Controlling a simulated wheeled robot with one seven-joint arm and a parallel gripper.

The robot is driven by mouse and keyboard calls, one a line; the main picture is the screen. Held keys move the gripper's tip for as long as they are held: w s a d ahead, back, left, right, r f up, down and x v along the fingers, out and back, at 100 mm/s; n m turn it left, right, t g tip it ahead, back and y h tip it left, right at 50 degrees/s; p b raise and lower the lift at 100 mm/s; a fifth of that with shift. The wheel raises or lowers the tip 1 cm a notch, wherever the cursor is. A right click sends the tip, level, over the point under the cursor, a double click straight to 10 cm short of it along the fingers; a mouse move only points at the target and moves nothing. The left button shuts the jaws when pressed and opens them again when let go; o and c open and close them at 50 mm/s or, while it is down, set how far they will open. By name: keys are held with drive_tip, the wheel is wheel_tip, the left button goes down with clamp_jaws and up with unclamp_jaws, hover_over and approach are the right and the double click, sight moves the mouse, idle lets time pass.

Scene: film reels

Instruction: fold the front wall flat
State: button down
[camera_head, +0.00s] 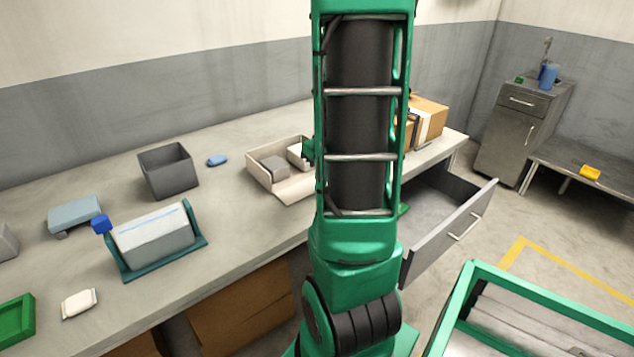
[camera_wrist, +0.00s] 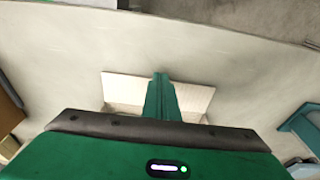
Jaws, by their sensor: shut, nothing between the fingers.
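A beige box (camera_head: 262,184) stands on the table left of my arm. A grey block (camera_head: 274,167) and a white block (camera_head: 298,154) are inside it. In the wrist view a pale panel (camera_wrist: 195,98), which looks like a wall of this box, shows on both sides of my gripper (camera_wrist: 160,80). The green fingers are together and empty, pointing across the panel. I cannot tell whether they touch it. In the head view my gripper is mostly hidden behind my arm.
A grey open bin (camera_head: 168,180) and a blue item (camera_head: 217,160) stand left of the box. A teal stand (camera_head: 195,244) holds a grey-white piece nearer the front edge. Brown boxes (camera_head: 429,118) are at the right. A drawer (camera_head: 448,236) is pulled out below the table.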

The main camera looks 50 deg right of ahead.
drive_tip(key=shift+w, duration=0.15)
drive_tip(key=shift+w+d+f, duration=0.2)
drive_tip(key=shift+w, duration=0.4)
wheel_tip(320, 180, up, 4)
drive_tip(key=shift+r, duration=0.2)
drive_tip(key=s+a+r, duration=0.1)
drive_tip(key=s+a, duration=0.1)
drive_tip(key=s, duration=0.7)
drive_tip(key=shift+s+a+r, duration=0.2)
drive_tip(key=shift+s+a, duration=0.1)
drive_tip(key=shift+s, duration=0.05)
drive_tip(key=s+a+r+m+g, duration=0.2)
drive_tip(key=s+a+m, duration=0.1)
drive_tip(key=a, duration=1.4)
drive_tip(key=shift+r+y, duration=0.15)
drive_tip(key=shift+y, duration=0.25)
